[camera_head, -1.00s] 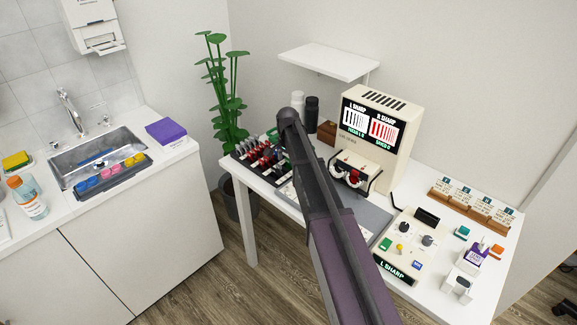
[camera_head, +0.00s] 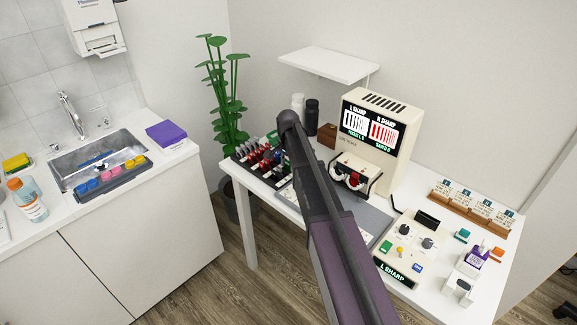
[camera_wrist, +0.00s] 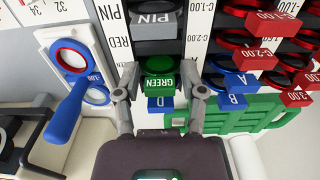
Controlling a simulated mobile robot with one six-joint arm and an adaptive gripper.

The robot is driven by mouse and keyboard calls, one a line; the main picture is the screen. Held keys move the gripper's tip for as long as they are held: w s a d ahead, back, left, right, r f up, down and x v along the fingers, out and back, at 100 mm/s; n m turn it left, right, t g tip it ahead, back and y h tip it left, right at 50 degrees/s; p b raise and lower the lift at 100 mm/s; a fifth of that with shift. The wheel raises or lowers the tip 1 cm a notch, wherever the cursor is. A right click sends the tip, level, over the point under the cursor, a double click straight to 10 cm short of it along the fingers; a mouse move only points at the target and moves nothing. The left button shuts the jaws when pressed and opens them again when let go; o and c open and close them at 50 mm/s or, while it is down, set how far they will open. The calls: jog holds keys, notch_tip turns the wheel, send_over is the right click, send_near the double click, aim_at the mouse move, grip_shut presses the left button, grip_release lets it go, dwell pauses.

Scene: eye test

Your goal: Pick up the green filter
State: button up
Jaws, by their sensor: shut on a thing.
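The green filter (camera_wrist: 159,82) is in the wrist view, a round green-rimmed disc with a block marked GREEN facing me. It sits at the rack's front edge, in the column below the grey PIN piece (camera_wrist: 154,32). My gripper (camera_wrist: 160,92) has one finger on each side of the green block and is shut on it. In the head view my arm (camera_head: 325,215) reaches over the table toward the dark rack (camera_head: 250,165); the gripper and the green filter are hidden behind the arm there.
Blue blocks marked A (camera_wrist: 242,81) and B (camera_wrist: 231,101) and several red-rimmed lenses with red blocks (camera_wrist: 253,59) crowd the right. A blue-handled lens piece (camera_wrist: 68,110) lies at left. A green case (camera_wrist: 245,117) is close below. The beige test unit (camera_head: 395,110) stands beside my arm.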

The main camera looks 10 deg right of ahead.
aim_at(288, 161)
jog(key=shift+r, duration=0.25)
notch_tip(288, 161, up, 4)
jog(key=p, duration=0.4)
jog(key=shift+f, duration=0.15)
jog(key=s, duration=0.5)
jog(key=s+a, duration=0.1)
jog(key=s, duration=0.4)
jog(key=s+p, duration=0.1)
jog(key=s, duration=0.5)
jog(key=shift+a+r, duration=0.3)
jog(key=shift+r, duration=0.1)
jog(key=shift+a, duration=0.1)
